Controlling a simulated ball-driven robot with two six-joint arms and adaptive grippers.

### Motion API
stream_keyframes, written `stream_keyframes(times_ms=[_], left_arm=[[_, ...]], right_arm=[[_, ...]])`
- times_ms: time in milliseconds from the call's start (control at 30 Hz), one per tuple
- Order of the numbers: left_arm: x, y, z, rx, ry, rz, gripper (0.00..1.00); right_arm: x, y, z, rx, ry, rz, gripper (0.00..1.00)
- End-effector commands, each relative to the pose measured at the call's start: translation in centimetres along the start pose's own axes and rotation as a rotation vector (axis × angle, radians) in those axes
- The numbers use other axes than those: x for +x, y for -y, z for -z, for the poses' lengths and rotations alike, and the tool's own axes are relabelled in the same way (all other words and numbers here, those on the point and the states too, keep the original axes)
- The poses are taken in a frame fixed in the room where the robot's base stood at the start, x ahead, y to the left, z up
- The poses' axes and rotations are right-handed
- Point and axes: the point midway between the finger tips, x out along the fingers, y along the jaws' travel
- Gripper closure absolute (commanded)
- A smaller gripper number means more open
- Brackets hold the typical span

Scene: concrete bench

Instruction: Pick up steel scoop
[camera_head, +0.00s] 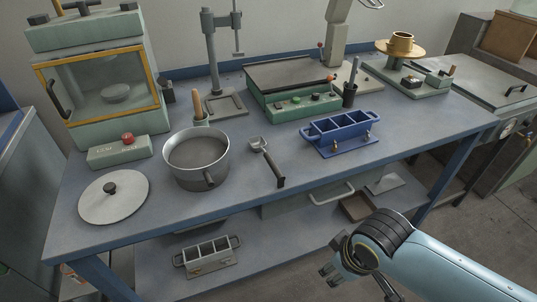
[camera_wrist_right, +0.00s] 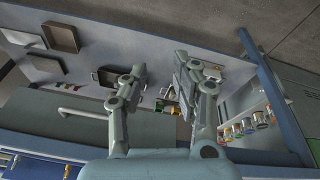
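The steel scoop (camera_head: 267,161) lies on the blue-grey bench top near its front edge, in the middle of the head view. Its small metal head points to the back and its dark handle points to the front edge. My right gripper (camera_head: 330,270) is in front of the bench, lower and to the right of the scoop, apart from it. In the right wrist view my right gripper (camera_wrist_right: 160,68) has its two fingers spread with nothing between them. The scoop does not show clearly in that view. My left gripper is out of view.
A steel pot (camera_head: 197,160) stands left of the scoop, with a round lid (camera_head: 114,196) beside it. A blue mold (camera_head: 342,133) stands to the right. A green-based device (camera_head: 290,105) is behind. The lower shelf holds a grey mold (camera_head: 207,258).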

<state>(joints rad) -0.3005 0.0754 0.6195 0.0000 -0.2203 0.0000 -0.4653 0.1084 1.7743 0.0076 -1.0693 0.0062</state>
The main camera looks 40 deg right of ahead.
Motion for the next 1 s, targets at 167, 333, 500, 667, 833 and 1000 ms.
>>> stream_keyframes(times_ms=[167, 333, 500, 667, 833, 1000], left_arm=[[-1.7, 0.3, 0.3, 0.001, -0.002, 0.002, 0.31], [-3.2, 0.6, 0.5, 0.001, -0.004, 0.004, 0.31], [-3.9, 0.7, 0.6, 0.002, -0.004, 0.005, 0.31], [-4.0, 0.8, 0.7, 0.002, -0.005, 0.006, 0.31], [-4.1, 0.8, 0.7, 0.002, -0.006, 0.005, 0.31], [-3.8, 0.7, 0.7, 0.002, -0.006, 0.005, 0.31]], right_arm=[[-7.2, -0.3, 4.1, 0.009, -0.042, 0.008, 0.71], [-13.6, -0.7, 9.0, 0.046, -0.092, 0.040, 0.71], [-15.0, -1.5, 14.9, 0.130, -0.132, 0.100, 0.71], [-14.2, -2.9, 19.6, 0.219, -0.154, 0.147, 0.71], [-13.7, -4.3, 23.3, 0.301, -0.171, 0.185, 0.71], [-11.6, -4.3, 24.4, 0.328, -0.171, 0.197, 0.71]])
